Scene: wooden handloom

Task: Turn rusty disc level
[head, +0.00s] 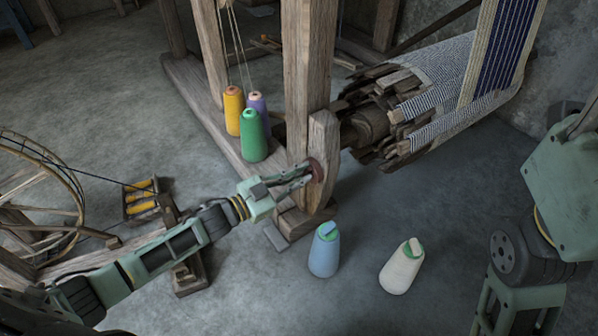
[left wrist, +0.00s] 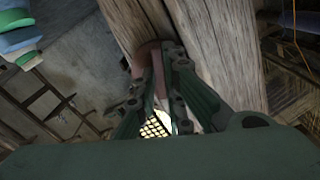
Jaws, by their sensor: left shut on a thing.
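The rusty disc (head: 318,169) is a small reddish-brown round piece on the face of a wooden post of the loom (head: 325,135). My left gripper (head: 309,174) reaches it from the left and is shut on it. In the left wrist view the disc (left wrist: 147,53) shows partly, between and behind the fingers of my left gripper (left wrist: 162,58), against the grey wood. The fingers hide much of the disc, so its tilt is hard to tell. My right arm shows at the right edge of the head view, but its gripper is out of view.
Yellow (head: 234,110), green (head: 253,136) and purple (head: 259,108) cones stand on the loom's base beam. A spinning wheel (head: 40,190) is at the left.

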